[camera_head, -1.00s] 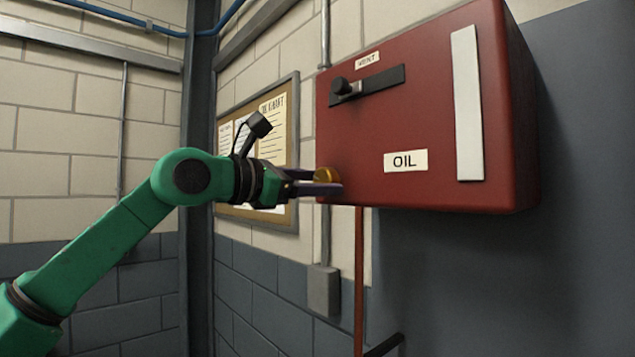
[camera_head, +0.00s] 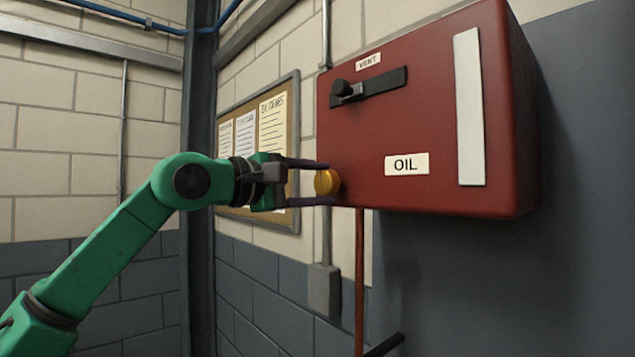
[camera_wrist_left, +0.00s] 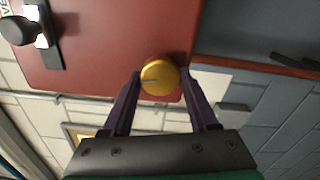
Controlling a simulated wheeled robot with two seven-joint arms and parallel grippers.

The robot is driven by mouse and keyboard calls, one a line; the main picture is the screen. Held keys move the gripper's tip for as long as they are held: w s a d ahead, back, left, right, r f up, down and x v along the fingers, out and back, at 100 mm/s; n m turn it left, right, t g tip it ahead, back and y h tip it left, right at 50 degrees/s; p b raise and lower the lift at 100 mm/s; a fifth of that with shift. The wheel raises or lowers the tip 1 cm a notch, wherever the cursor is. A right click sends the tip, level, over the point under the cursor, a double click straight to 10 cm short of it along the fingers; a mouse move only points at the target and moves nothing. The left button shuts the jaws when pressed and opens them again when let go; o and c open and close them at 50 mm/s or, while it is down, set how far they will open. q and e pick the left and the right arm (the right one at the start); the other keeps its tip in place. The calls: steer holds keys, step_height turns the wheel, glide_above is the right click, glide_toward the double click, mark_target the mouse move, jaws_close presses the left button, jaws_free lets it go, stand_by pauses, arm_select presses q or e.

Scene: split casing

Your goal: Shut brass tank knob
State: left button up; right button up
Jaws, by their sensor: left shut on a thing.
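The brass knob (camera_head: 327,182) is on the lower left of the red oil tank's (camera_head: 440,110) front face. My left gripper (camera_head: 322,183) reaches it from the left, with one finger above and one below the knob in the head view. In the left wrist view the knob (camera_wrist_left: 159,77) sits between the two dark fingertips (camera_wrist_left: 160,75), and a thin dark line marks its face. The gripper is shut on the knob. My right gripper is not in view.
A black vent slider (camera_head: 367,85) is on the tank above the knob. A pale vertical strip (camera_head: 468,105) is at the tank's right. A notice board (camera_head: 292,130) hangs behind the gripper. A reddish pipe (camera_head: 359,280) runs down below the tank.

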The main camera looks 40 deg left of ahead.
arm_select(q)
steer(key=shift+m, duration=1.1)
steer(key=o, duration=1.4)
steer(key=shift+c, duration=0.2)
steer(key=shift+s+f, duration=0.1)
steer(key=shift+s, duration=0.15)
steer(key=s+a+b, duration=0.1)
steer(key=s+b, duration=0.5)
steer(key=s, duration=0.8)
